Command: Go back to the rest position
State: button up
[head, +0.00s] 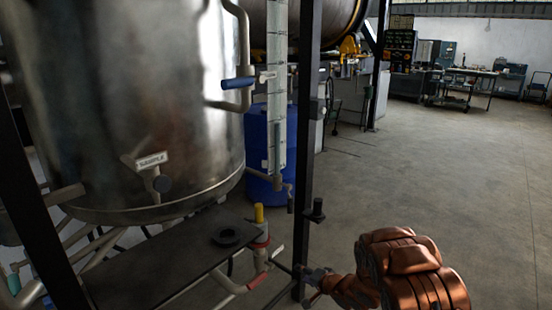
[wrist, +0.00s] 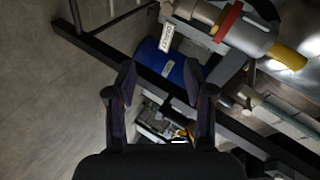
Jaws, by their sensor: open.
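My gripper (wrist: 160,80) is open in the wrist view, with its two dark fingers apart and nothing between them. In the head view my gripper (head: 314,280) is small and partly hidden at the end of my copper-coloured arm. It is low, close to the black frame post (head: 309,130); I cannot tell whether it touches. A yellow-capped fitting with a red band (head: 260,228) sits left of it at the platform's edge, and shows in the wrist view (wrist: 245,25) beyond the fingers at the upper right.
A steel tank (head: 130,90) with a sample valve (head: 155,180) fills the left. A dark platform (head: 150,270) and pipes lie below it. A blue drum (head: 256,140) stands behind the sight gauge (head: 278,80). The concrete floor (head: 440,160) at right is clear; benches stand far back.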

jog(key=d+r+h+p, duration=0.1)
jog(key=d+r+h, duration=0.2)
jog(key=d+r, duration=0.3)
jog(key=s+d+r+n+g+h+p, duration=0.1)
jog(key=s+d+r+g+h+p, duration=0.15)
jog(key=s+d+r, duration=0.45)
jog(key=s+d+r+g+h+p, duration=0.1)
jog(key=s+d+r+h, duration=0.4)
jog(key=r, duration=0.4)
jog(key=s+a+r+n+g+y+p, duration=0.1)
jog(key=s+a+r+n+g, duration=0.1)
jog(key=s, duration=1.2)
jog(key=s+a+r+n+g+y+p, duration=0.1)
jog(key=s+a+r+g, duration=0.2)
jog(key=s, duration=1.1)
jog(key=s+a+r+n+g+y+p, duration=0.1)
jog(key=s+r, duration=0.6)
jog(key=s, duration=0.7)
jog(key=a+n+g+p, duration=0.1)
jog(key=a+g, duration=0.1)
jog(key=a, duration=0.1)
jog(key=shift+s+a+r+n+g, duration=0.15)
jog(key=shift+a+n+g, duration=0.15)
jog(key=shift+a+g, duration=0.05)
